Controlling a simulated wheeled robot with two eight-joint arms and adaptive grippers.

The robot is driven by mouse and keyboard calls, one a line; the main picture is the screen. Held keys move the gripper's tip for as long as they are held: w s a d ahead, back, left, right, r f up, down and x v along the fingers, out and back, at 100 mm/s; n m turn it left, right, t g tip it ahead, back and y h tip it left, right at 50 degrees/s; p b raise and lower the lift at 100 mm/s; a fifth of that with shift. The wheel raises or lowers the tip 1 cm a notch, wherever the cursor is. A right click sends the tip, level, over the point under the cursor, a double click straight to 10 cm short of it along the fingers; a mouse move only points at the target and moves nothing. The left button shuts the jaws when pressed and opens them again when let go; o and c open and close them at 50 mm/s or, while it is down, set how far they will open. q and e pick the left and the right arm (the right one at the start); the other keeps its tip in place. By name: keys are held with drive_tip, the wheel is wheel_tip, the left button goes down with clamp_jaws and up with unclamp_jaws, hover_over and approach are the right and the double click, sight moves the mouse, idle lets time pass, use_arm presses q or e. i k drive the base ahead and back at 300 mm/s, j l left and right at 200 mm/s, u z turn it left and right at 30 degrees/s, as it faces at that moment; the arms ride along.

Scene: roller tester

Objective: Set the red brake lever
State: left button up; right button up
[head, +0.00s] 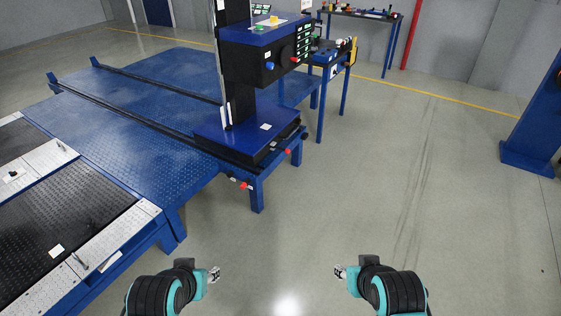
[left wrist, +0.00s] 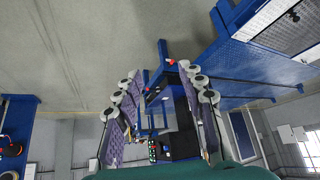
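Several small red parts could be the brake lever, and I cannot tell which is. One red knob (head: 243,185) is on the lower front edge of the blue frame, and another red knob (head: 288,152) is on its right side. A third red knob (head: 295,60) is on the blue and black control box. My left gripper (head: 214,275) is below and left of the lower knob, apart from it. In the left wrist view, its fingers (left wrist: 158,110) are spread and empty. My right gripper (head: 340,272) is over open floor, apart from everything; its opening is too small to judge.
The blue roller platform (head: 150,110) fills the left. The control box (head: 262,55) stands on a black column. A blue table (head: 335,62) is behind it, a workbench (head: 360,14) at the back and a blue post (head: 535,115) at the right. The floor in the middle and right is clear.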

sight(286, 151)
drive_tip(key=i+l, duration=0.3)
drive_tip(key=i+l+z, duration=0.1)
drive_tip(key=i+l, duration=0.2)
drive_tip(key=i, duration=0.25)
drive_tip(key=i+l, duration=0.25)
drive_tip(key=i, duration=0.15)
drive_tip(key=i+l+z, duration=0.1)
drive_tip(key=i+l, duration=0.15)
drive_tip(key=i, duration=0.2)
drive_tip(key=i+l+z, duration=0.1)
drive_tip(key=i+l, duration=0.15)
drive_tip(key=i, duration=0.2)
drive_tip(key=i+l, duration=0.2)
drive_tip(key=i, duration=0.25)
